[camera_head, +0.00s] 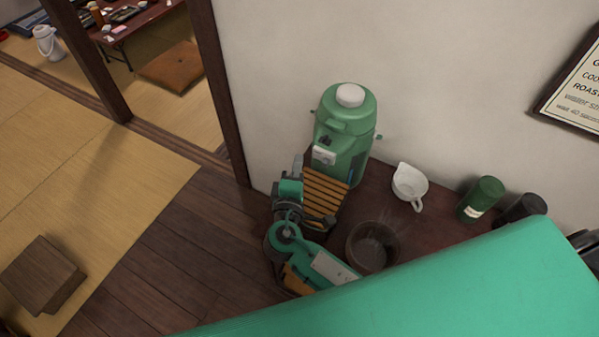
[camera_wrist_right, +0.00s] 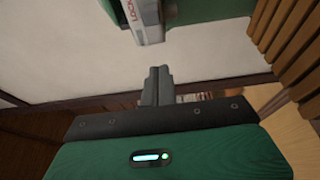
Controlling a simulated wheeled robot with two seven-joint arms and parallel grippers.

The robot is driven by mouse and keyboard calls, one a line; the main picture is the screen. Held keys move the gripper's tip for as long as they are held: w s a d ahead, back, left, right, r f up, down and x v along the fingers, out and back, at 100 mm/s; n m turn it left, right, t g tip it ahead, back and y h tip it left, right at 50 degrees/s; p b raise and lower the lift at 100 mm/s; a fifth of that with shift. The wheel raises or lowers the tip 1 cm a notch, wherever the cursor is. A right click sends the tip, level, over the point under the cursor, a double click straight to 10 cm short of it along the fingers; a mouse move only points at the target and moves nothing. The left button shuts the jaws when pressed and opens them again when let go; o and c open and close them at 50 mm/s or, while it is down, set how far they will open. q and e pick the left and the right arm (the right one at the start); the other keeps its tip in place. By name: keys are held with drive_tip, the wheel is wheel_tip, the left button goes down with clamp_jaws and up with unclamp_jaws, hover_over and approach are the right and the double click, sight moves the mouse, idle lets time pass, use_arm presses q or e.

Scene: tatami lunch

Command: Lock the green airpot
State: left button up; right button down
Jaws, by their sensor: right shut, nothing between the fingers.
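The green airpot (camera_head: 352,135) stands upright on a dark wooden counter against the wall, with a white round knob (camera_head: 350,95) on top. A whitish label (camera_head: 324,156) sits low on its front spout part. In the right wrist view a grey-white piece with red "LOCK" lettering (camera_wrist_right: 147,12) hangs at the top edge, under the airpot's green body (camera_wrist_right: 205,10). My right gripper (camera_head: 298,162) is just left of and in front of the airpot. Its fingers (camera_wrist_right: 157,86) are shut, empty, and apart from the lettered piece. My left gripper is not in view.
A slatted wooden rack (camera_head: 325,192) lies in front of the airpot, close to my right gripper. A dark round bowl (camera_head: 371,247), a white pitcher (camera_head: 409,184), a green canister (camera_head: 481,199) and a dark canister (camera_head: 521,209) stand to the right. A wooden post (camera_head: 222,85) rises at left.

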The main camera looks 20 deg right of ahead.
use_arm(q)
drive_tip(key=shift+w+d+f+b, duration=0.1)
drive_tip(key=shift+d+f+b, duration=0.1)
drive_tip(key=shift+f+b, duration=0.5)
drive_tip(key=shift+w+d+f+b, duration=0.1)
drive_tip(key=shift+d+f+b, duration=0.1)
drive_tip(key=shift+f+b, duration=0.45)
use_arm(e)
drive_tip(key=v, duration=0.8)
drive_tip(key=shift+s+d+f, duration=0.15)
drive_tip(key=shift+s+d, duration=0.05)
drive_tip(key=shift+s, duration=0.3)
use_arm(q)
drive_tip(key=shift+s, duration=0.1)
